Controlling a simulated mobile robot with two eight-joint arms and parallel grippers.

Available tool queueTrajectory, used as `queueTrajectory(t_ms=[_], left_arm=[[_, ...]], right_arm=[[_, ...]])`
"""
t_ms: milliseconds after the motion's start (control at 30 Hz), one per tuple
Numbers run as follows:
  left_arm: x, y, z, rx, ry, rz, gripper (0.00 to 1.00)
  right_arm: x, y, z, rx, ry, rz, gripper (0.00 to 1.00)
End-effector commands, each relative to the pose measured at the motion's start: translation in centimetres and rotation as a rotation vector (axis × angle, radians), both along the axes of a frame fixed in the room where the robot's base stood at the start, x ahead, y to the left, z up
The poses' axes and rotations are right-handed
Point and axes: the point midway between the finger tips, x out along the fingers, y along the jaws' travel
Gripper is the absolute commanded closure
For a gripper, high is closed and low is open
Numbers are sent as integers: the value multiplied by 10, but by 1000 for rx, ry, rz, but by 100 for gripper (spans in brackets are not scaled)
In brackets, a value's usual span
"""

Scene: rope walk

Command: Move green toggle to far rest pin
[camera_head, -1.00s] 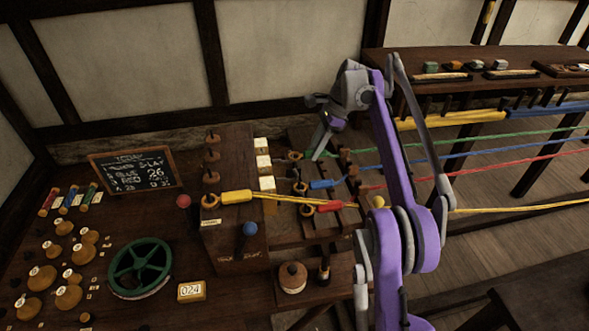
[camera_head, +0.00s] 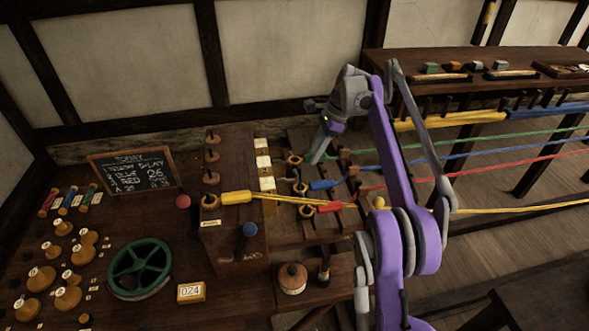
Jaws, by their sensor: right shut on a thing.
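The green toggle is mostly hidden at the fingers of my right gripper (camera_head: 317,153). The gripper is shut on it, pointing down beside the far rest pin (camera_head: 294,159). The green line (camera_head: 448,143) runs from there to the right, behind my arm. I cannot tell whether the toggle touches the pin. The blue toggle (camera_head: 321,184) and red toggle (camera_head: 330,207) lie at the middle and near pins of the same rack. The yellow toggle (camera_head: 237,197) is at the dark block on the left. My left gripper is out of view.
The blue, red and yellow lines stretch right, close under my right arm. A chalkboard (camera_head: 134,171) leans behind. A shelf (camera_head: 470,60) with small blocks is at the back right.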

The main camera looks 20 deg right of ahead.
Motion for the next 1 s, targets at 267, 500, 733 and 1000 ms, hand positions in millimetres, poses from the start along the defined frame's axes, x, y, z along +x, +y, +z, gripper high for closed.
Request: queueTrajectory(t_ms=[267, 500, 733, 1000], left_arm=[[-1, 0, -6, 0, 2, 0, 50], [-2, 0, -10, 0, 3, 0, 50], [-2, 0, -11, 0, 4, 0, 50], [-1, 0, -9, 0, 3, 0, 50]], right_arm=[[0, 0, -12, 0, 0, 0, 100], [0, 0, -21, 0, 0, 0, 100], [0, 0, -23, 0, 0, 0, 100], [0, 0, -23, 0, 0, 0, 100]])
